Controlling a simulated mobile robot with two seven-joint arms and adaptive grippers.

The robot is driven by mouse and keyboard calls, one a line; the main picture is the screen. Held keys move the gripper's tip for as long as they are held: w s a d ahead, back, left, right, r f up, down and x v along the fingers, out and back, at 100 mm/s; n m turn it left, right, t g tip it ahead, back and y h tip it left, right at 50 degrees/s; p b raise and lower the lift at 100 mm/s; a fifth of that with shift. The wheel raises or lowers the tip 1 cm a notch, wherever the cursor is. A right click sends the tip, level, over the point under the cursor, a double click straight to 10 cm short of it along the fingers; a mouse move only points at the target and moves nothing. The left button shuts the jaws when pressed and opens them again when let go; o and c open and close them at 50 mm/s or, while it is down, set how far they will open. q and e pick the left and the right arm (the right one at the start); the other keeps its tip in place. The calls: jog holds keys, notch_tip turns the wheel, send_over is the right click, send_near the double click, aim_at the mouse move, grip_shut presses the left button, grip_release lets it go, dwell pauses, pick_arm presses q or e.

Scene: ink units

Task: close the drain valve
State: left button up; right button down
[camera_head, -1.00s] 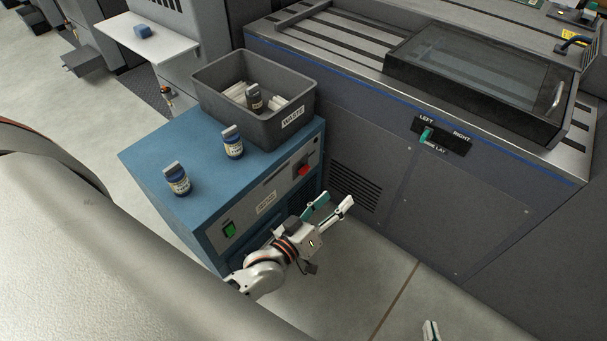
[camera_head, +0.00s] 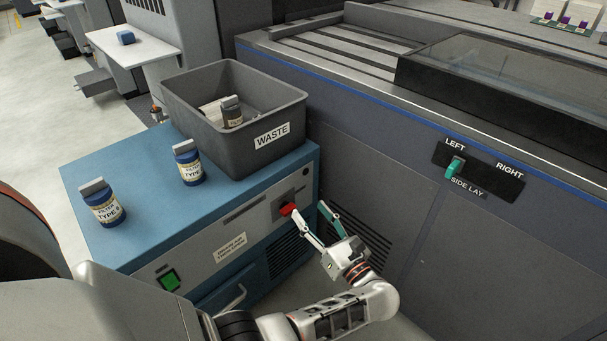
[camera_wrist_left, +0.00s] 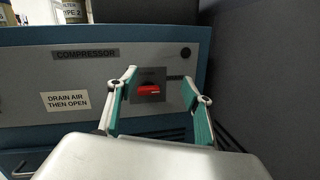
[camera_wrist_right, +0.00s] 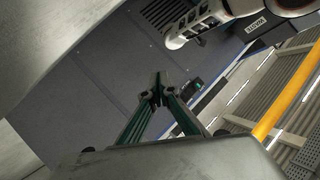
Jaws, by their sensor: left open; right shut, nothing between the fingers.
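The drain valve is a red handle (camera_head: 287,209) on a dark plate on the grey front panel of the blue compressor (camera_head: 200,250). In the left wrist view the red handle (camera_wrist_left: 149,89) lies about horizontal. My left gripper (camera_head: 308,209) is open in front of the panel. In its wrist view the handle shows between the open fingers (camera_wrist_left: 160,78), nearer the left one; I cannot tell whether a finger touches it. My right gripper (camera_wrist_right: 158,90) is shut and empty, away from the compressor. It is out of the head view.
A grey waste bin (camera_head: 221,133) and two blue filter bottles (camera_head: 187,163) stand on the compressor. A green switch (camera_head: 170,281) is at the panel's lower left. The dark press side (camera_head: 400,190), with a side lay lever (camera_head: 455,168), stands close on the right.

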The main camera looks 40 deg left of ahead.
aim_at(291, 211)
pick_arm(q)
jog(key=shift+s+a+f+n+g+h+b, duration=0.15)
jog(key=shift+a+f+n+g, duration=0.55)
jog(key=shift+a, duration=0.5)
jog(key=shift+w+a+f+n+g+h+b, duration=0.1)
jog(key=shift+a+f+n+g+h, duration=0.1)
jog(key=shift+a+f+n+g, duration=0.6)
jog(key=shift+s+a+f+n+g+h+b, duration=0.15)
jog(key=shift+a+f+n+g, duration=0.45)
jog(key=shift+a, duration=1.05)
jog(key=shift+r, duration=0.2)
jog(key=c, duration=1.1)
